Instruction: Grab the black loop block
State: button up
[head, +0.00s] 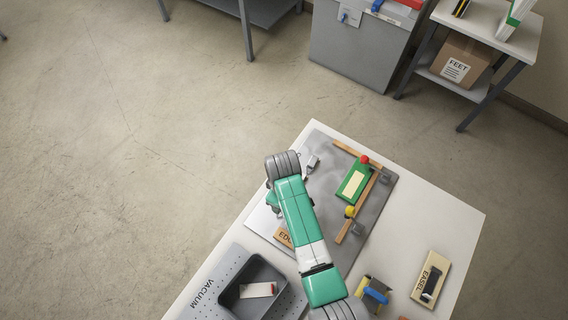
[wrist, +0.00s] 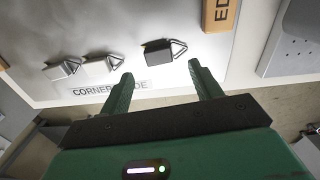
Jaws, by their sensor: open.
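The black loop block (wrist: 158,54) is a small dark block with a metal wire loop on its right side. In the wrist view it lies on the pale surface beside a printed label. My gripper (wrist: 161,73) is open, with its two green fingers apart. The block shows just beyond the fingertips, roughly in line with the gap between them. Nothing is between the fingers. I cannot tell the height of the fingers above the surface. In the head view my arm covers the area, and I cannot make out the block there.
Two pale loop blocks (wrist: 100,67) (wrist: 61,70) lie left of the black one. A wooden block marked "ED" (wrist: 219,14) is at the right.

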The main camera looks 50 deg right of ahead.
notch_tip(320, 180, down, 5)
jog(key=c, duration=1)
jog(key=shift+c, duration=0.2)
jog(key=shift+r, duration=0.1)
notch_tip(320, 180, up, 4)
jog(key=shift+s+f, duration=0.1)
jog(key=shift+f, duration=0.1)
jog(key=s+a, duration=0.1)
jog(key=s, duration=0.4)
jog(key=s+a+r, duration=0.1)
jog(key=s+a, duration=0.1)
jog(key=s, duration=0.3)
jog(key=s+a+p, duration=0.1)
jog(key=s+a, duration=0.1)
jog(key=s, duration=0.2)
jog(key=shift+s+a+r, duration=0.1)
jog(key=shift+s+r, duration=0.05)
jog(key=shift+s, duration=0.25)
